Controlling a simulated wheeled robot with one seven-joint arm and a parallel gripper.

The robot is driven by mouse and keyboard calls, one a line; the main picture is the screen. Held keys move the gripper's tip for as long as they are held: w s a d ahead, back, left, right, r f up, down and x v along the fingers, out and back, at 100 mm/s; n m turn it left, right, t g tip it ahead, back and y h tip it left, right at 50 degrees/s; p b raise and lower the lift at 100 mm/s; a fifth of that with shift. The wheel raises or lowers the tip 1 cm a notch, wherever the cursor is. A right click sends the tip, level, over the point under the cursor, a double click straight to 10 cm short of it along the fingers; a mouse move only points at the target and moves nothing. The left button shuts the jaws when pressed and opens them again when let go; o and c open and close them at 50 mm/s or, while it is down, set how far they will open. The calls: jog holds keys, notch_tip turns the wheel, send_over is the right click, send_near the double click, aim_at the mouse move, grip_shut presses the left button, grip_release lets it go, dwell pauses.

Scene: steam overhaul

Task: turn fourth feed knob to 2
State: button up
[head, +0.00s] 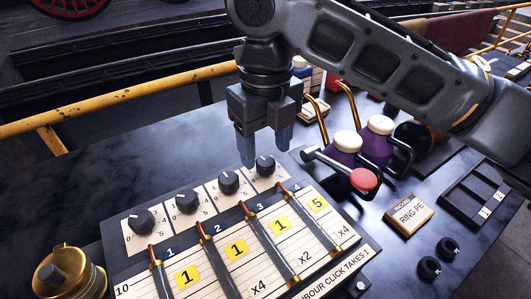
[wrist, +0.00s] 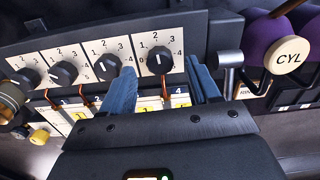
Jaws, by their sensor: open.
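The fourth feed knob (head: 265,165) is a black dial at the right end of a row on the sloped panel, above label 4. In the wrist view the fourth knob (wrist: 159,61) has a white scale from 0 to 4 around it; I cannot read its pointer setting surely. My gripper (head: 265,155) is open, pointing down at this knob. In the wrist view the blue fingers of my gripper (wrist: 160,67) stand on either side of the knob, with gaps showing. I cannot tell how far the fingertips are from the panel.
The third knob (head: 229,182) sits close beside the left finger, with two more knobs further left. A red-ended lever (head: 362,179) and purple-bodied oil cups (head: 347,146) stand to the right. Copper-tipped strips with yellow number tags run below the knobs.

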aim_at(265, 161)
notch_tip(265, 161, up, 5)
jog(key=shift+r, duration=0.1)
dwell(0.4)
